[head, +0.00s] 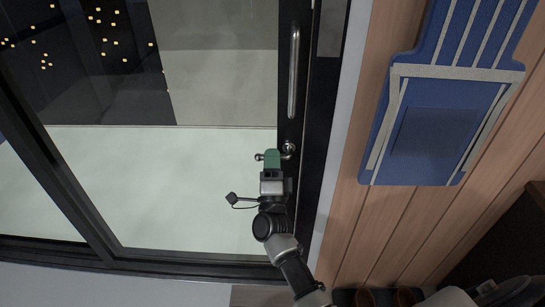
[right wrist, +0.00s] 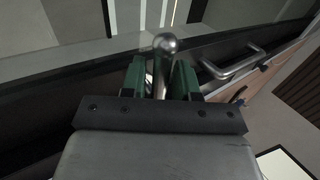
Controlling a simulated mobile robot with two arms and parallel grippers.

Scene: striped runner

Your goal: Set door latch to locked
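The door latch (head: 288,147) is a small metal fitting on the dark door frame, just below the long bar handle. A short lever with a ball end sticks out to the left of it. My right gripper (head: 271,155) reaches up from below, its green fingers at the lever. In the right wrist view the latch lever (right wrist: 165,45) stands between the fingers of my right gripper (right wrist: 160,80), its ball end beyond the fingertips. A narrow gap shows on the left of the lever, so the fingers look open around it. My left gripper is not in view.
The bar handle (head: 293,72) is above the latch; a handle (right wrist: 236,66) also shows in the right wrist view. Glass panes (head: 200,190) fill the left.

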